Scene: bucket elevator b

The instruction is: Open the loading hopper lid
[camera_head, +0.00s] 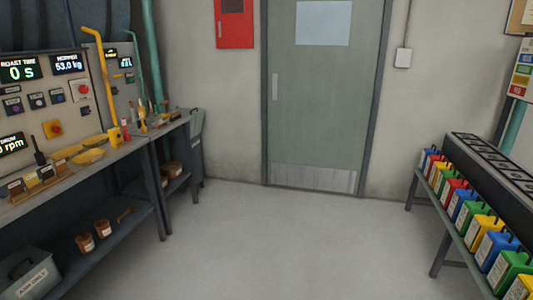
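I cannot make out a loading hopper or its lid in the head view. A control panel (35,95) at the left has lit displays. One weight display (67,65) reads 53.0 kg, and its small heading is hard to read. Another display (18,73) reads "ROAST TIME" 0 s. Neither of my grippers is in view.
A workbench (100,165) with tools and a lower shelf runs along the left. A grey-green door (315,110) stands at the back. A rack (440,205) with several coloured containers is at the right. The floor (270,240) between them is clear.

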